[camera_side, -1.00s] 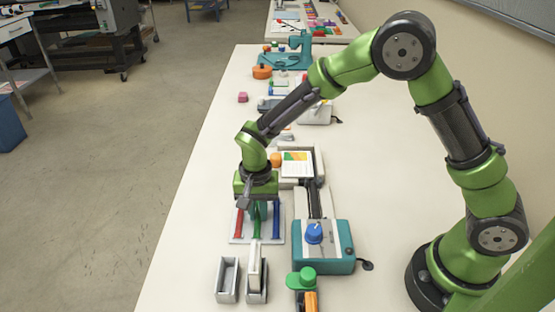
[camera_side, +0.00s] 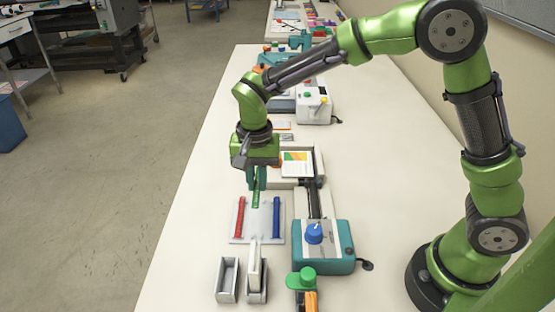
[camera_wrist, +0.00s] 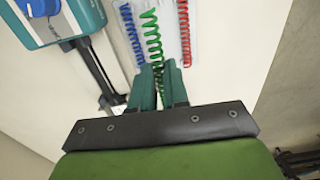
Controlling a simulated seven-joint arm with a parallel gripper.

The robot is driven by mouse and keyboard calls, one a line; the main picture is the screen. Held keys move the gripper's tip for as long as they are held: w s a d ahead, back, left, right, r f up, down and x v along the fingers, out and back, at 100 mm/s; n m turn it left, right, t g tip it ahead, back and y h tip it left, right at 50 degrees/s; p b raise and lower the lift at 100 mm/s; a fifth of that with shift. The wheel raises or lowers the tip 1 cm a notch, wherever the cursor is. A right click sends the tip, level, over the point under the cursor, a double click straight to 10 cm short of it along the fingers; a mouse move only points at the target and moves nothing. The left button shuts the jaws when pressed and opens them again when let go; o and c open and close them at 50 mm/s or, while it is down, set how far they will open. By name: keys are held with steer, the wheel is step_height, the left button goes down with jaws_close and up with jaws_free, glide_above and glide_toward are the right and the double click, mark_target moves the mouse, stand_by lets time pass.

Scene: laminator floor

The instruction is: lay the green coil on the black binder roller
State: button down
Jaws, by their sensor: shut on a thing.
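My gripper (camera_side: 257,184) is shut on the green coil (camera_side: 256,199) and holds it above the back part of the pale coil tray (camera_side: 258,232). In the wrist view the green coil (camera_wrist: 152,38) stretches away from between my fingertips (camera_wrist: 158,72). The black binder roller (camera_side: 313,199) lies to the right of my gripper, running back from the teal machine (camera_side: 340,252). In the wrist view the roller (camera_wrist: 97,72) is to the left of my fingers, and nothing shows lying on it.
A red coil (camera_side: 239,217) and a blue coil (camera_side: 276,217) lie in the tray. Two small grey bins (camera_side: 228,283) stand in front. The paper tray (camera_side: 300,181) is behind the roller. A green-topped device (camera_side: 301,281) stands at the front. The table is clear at left.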

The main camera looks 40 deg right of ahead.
steer(key=s+d+r+m, duration=0.1)
steer(key=s+d+r, duration=0.15)
steer(key=d, duration=0.55)
steer(key=n, duration=0.1)
glide_above(315, 203)
step_height(315, 203, down, 4)
steer(key=shift+r, duration=0.1)
steer(key=shift+f, duration=2.95)
steer(key=c, duration=1)
jaws_free()
steer(key=shift+c, duration=0.2)
